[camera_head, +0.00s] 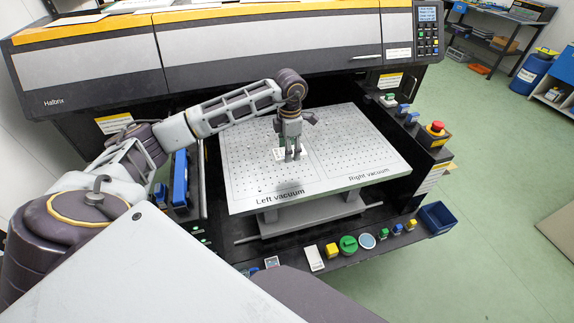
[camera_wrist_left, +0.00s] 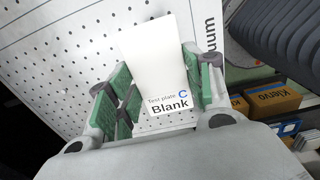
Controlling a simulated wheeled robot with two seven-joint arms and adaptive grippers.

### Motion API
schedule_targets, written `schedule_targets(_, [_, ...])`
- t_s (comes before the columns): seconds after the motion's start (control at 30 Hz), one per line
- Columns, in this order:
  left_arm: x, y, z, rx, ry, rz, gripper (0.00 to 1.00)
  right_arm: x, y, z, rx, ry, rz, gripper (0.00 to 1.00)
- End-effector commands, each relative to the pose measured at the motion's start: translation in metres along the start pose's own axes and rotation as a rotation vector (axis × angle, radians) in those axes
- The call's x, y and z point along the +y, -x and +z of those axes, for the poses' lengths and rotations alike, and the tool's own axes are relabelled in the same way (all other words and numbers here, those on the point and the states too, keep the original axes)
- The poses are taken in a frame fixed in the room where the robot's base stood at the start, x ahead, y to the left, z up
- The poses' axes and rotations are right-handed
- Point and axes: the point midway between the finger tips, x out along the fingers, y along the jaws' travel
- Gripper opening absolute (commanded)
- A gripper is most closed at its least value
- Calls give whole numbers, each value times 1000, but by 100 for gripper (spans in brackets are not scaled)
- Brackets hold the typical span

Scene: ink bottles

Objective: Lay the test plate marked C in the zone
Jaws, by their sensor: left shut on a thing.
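The white test plate marked C (camera_wrist_left: 155,60), printed "Blank", sits between the green pads of my left gripper (camera_wrist_left: 162,92) in the left wrist view. My left gripper is shut on it. In the head view my left gripper (camera_head: 292,157) points down over the left half of the perforated table (camera_head: 236,166), labelled Left vacuum (camera_head: 280,195). The plate shows there as a small pale patch (camera_head: 279,154) by the fingers. I cannot tell whether the plate touches the table. My right gripper is not in view.
The right half, labelled Right vacuum (camera_head: 368,172), is bare. The printer body (camera_head: 250,47) stands behind the table. A front ledge holds a white plate (camera_head: 313,258), a green round item (camera_head: 348,244) and several small bottles. A blue bin (camera_head: 436,218) and red stop button (camera_head: 437,127) are at the right.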

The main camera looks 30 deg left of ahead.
Motion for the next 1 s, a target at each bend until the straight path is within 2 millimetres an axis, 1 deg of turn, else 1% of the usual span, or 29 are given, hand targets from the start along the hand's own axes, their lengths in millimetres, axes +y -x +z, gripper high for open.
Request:
schedule_targets(0.3, [-1, -40, 0, 2, -1, -2, 26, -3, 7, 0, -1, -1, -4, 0])
schedule_targets(0.4, [-1, -50, 0, 1, -1, -2, 26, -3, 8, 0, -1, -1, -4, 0])
schedule_targets(0.53, [0, -56, 0, 0, 0, -1, 26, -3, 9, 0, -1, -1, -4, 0])
schedule_targets(0.87, [0, -57, 0, 0, -1, -1, 26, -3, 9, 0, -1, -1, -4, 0])
schedule_targets(1.0, [0, -67, 0, 1, -1, -1, 26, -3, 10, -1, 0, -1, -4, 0])
